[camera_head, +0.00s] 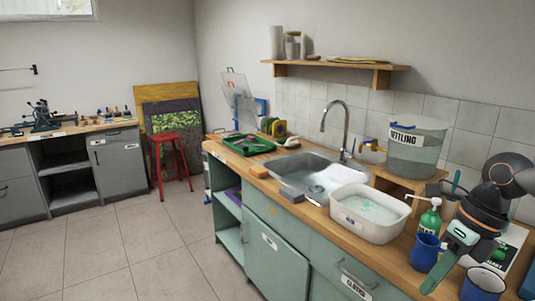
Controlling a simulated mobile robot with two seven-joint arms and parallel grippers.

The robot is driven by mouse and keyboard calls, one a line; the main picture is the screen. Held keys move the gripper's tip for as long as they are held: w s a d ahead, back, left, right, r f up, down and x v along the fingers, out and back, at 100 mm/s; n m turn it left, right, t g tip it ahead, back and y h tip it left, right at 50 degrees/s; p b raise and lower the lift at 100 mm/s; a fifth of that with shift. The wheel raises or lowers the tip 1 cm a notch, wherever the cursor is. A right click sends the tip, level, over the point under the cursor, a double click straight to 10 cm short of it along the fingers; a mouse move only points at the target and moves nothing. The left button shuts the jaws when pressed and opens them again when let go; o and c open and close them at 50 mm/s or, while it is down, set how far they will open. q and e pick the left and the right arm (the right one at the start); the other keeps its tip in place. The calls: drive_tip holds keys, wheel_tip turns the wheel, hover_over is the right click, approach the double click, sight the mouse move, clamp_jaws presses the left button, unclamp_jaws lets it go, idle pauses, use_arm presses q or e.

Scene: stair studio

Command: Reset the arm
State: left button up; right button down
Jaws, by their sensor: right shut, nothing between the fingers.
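My right arm comes in from the right edge, above the worktop. Its gripper (432,284) points down and to the left, beside a dark blue mug (426,251) near the counter's front edge. The gripper is shut and holds nothing. I cannot tell whether it touches the mug. My left arm and gripper are not in view.
The wooden worktop (318,218) holds a white basin (370,214), a green soap bottle (429,219), a second blue mug (484,284) and a sink (300,171). A "SETTLING" bucket (414,158) stands behind on a wooden stand. The tiled floor (110,250) at left is clear.

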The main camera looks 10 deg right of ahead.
wheel_tip(320, 180, down, 21)
drive_tip(key=m+t+y, duration=0.3)
drive_tip(key=m+t, duration=1)
drive_tip(key=m, duration=1)
drive_tip(key=s+a+f+m+g+h+p, duration=0.1)
drive_tip(key=s+a+f+m+g+h, duration=0.3)
drive_tip(key=s+a+f+m, duration=0.8)
drive_tip(key=a+f+m, duration=0.2)
drive_tip(key=a+f, duration=0.2)
drive_tip(key=shift+s+a+m+g, duration=0.25)
drive_tip(key=shift+m+g, duration=0.05)
drive_tip(key=shift+m, duration=0.1)
drive_tip(key=shift+d, duration=0.1)
